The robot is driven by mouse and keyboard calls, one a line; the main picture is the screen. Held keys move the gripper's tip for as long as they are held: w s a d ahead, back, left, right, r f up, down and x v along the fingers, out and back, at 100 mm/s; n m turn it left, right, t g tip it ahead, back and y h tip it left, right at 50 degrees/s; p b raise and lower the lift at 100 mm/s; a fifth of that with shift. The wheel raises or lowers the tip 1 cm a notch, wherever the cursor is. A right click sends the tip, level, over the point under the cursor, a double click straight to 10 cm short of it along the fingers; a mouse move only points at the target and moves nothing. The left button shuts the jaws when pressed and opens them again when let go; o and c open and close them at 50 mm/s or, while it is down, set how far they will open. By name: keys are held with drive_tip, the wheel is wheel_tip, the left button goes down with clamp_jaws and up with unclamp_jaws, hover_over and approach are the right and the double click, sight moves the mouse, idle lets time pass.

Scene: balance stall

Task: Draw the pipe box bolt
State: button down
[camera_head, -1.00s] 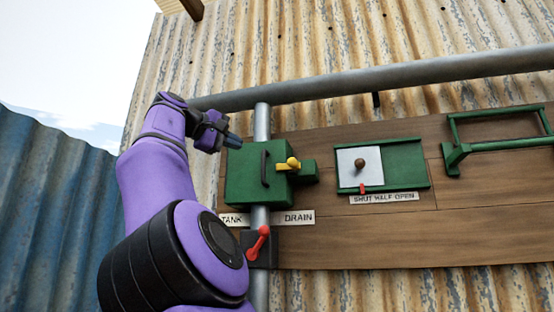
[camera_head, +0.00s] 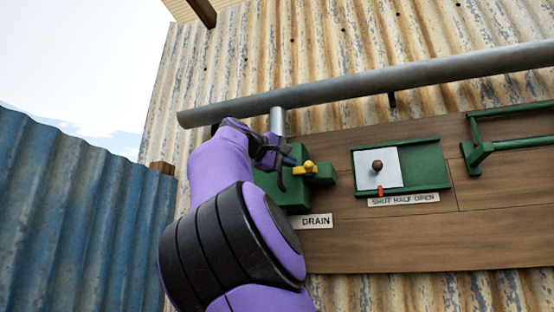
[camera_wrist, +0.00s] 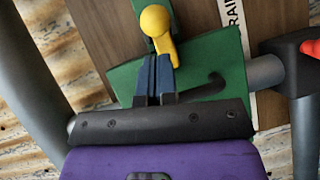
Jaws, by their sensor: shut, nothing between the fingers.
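The green pipe box (camera_head: 296,192) is fixed on the pipe and board, partly hidden by my arm in the head view. It also fills the middle of the wrist view (camera_wrist: 222,65). Its bolt has a yellow knob and handle (camera_head: 309,168), sitting at the box's right side; in the wrist view the yellow knob (camera_wrist: 155,20) is at the top. My gripper (camera_head: 289,161) is shut and empty just left of the yellow handle. In the wrist view the blue fingertips (camera_wrist: 155,62) overlap the handle's lower end; I cannot tell whether they touch.
A red lever (camera_wrist: 312,47) is at the wrist view's right edge. The grey pipe (camera_head: 350,92) runs above the board. A white sliding plate (camera_head: 378,167) in a green frame is to the right.

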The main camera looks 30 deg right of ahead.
drive_tip(key=shift+s+d+f, duration=0.2)
drive_tip(key=shift+s+d, duration=0.35)
drive_tip(key=shift+d, duration=0.1)
drive_tip(key=shift+s+d, duration=0.65)
drive_tip(key=shift+s, duration=0.2)
drive_tip(key=shift+s+d, duration=0.65)
drive_tip(key=shift+s, duration=0.15)
drive_tip(key=shift+a, duration=0.1)
